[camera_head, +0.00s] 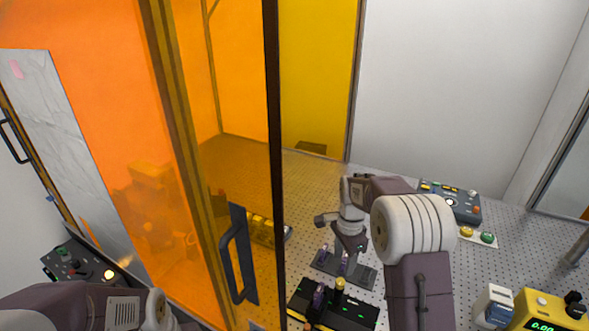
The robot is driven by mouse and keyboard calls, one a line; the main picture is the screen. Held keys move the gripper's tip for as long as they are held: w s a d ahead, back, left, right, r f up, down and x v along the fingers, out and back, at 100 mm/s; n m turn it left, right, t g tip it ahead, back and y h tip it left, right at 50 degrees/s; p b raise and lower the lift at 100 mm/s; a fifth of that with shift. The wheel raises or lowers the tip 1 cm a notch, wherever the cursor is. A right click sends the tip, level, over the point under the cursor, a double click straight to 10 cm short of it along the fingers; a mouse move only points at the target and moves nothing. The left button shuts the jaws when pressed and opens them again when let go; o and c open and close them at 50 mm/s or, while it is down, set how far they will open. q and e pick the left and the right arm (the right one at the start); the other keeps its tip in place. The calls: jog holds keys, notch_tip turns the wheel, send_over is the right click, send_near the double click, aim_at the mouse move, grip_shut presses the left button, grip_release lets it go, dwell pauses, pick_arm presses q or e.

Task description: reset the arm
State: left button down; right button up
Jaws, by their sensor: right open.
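My right arm comes in from the bottom right and bends over the perforated bench. Its gripper (350,248) points down above a dark plate (362,277) with small purple-topped posts. The gripper is small here and partly behind my own wrist, but it is open with nothing seen held in it. I cannot tell whether it touches the plate. My left arm shows only at the bottom left edge, and its gripper is out of view.
An amber door with a black handle (236,255) stands left of my right arm. A black block (330,309) lies in front of the plate. A control box (455,203) stands at the back right. A yellow meter (545,312) is at the lower right. A button panel (80,262) is at left.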

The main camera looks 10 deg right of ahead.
jog(key=s+a+f+n+b, duration=0.2)
jog(key=s+f+n+b, duration=0.1)
jog(key=s+n, duration=0.5)
jog(key=s+a+f+n+t+b, duration=0.1)
jog(key=s+a+f+n+b, duration=0.2)
jog(key=s+f+n, duration=0.3)
jog(key=s+n, duration=0.1)
jog(key=s, duration=0.3)
jog(key=shift+s+a+n, duration=0.15)
jog(key=shift+s+n, duration=0.15)
jog(key=shift+n, duration=0.1)
jog(key=shift+f, duration=0.1)
